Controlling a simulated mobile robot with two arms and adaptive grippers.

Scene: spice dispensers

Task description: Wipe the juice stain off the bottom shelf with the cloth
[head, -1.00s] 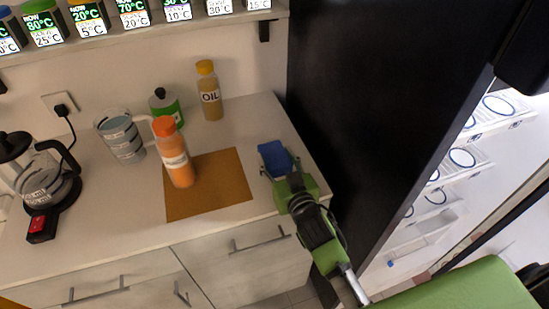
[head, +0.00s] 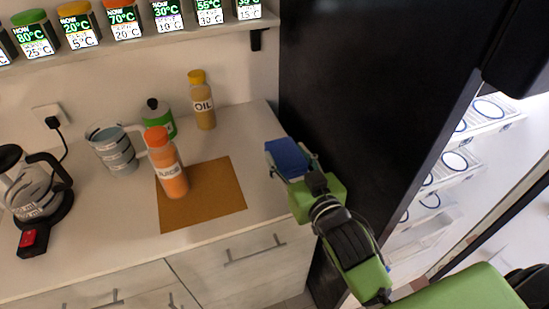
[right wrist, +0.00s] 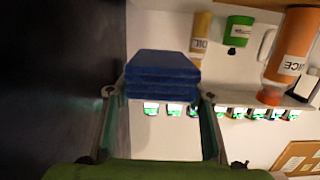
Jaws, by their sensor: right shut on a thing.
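The blue folded cloth (head: 287,157) is held in my right gripper (head: 293,166), over the right end of the counter near the black fridge side. In the right wrist view the cloth (right wrist: 162,72) sits between the two fingers, which are shut on it. The open fridge on the right shows several white shelves; the low shelf (head: 432,238) is partly in view. I cannot make out a juice stain for sure. My left gripper is not in view.
The black fridge side (head: 365,90) stands between the counter and the fridge interior. On the counter are an orange juice bottle (head: 168,165), an oil bottle (head: 203,103), a green bottle (head: 160,120), a jug (head: 113,150), a kettle (head: 35,190) and a brown mat (head: 215,195).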

